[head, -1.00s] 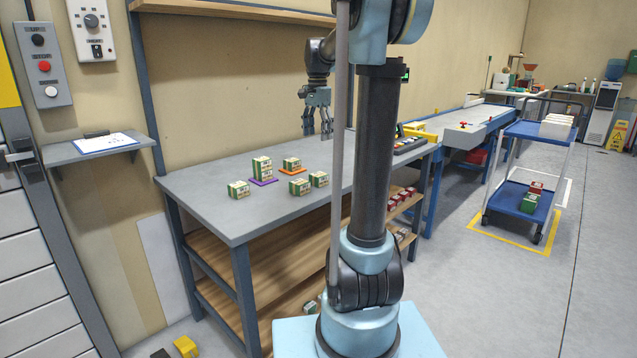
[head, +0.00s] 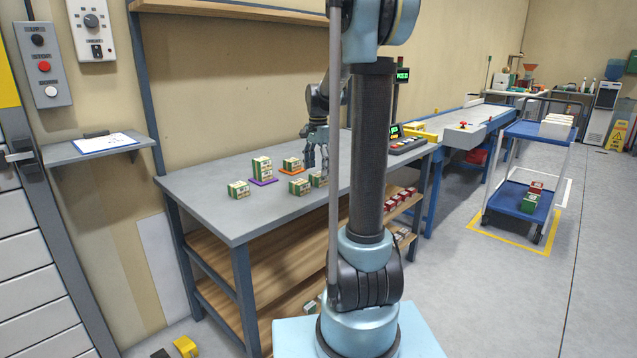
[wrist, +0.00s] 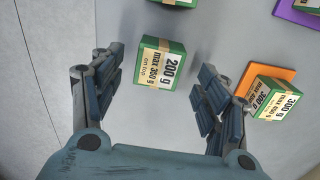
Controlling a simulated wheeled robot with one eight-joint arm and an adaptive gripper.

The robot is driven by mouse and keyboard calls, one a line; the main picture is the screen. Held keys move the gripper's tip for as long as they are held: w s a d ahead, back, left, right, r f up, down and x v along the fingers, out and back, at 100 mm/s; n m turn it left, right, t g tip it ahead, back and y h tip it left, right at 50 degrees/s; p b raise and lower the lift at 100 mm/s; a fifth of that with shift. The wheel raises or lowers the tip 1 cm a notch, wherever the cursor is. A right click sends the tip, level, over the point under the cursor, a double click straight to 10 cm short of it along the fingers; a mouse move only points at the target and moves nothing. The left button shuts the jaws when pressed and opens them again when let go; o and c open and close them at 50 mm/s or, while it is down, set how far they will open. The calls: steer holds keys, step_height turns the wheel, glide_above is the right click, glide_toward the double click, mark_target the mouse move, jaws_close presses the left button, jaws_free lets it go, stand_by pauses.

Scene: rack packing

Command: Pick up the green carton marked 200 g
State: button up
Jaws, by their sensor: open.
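The green carton marked 200 g (wrist: 163,62) has a cream label that also reads "max 350 g on top". It stands on the grey table, between and slightly below my open fingers in the wrist view. In the wrist view my gripper (wrist: 162,65) has one finger to each side of the carton, with gaps on both sides.
A 300 g carton (wrist: 276,98) sits on an orange mat (wrist: 254,72), close to my right finger. Stacked cartons (head: 262,168) stand on a purple mat (head: 263,182). One carton (head: 239,189) is further left. A scale (head: 407,146) is at right.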

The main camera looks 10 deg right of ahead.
mark_target(319, 174)
steer(key=shift+d+f, duration=0.15)
steer(key=shift+f, duration=1.8)
steer(key=c, duration=1.3)
steer(key=shift+r, duration=0.1)
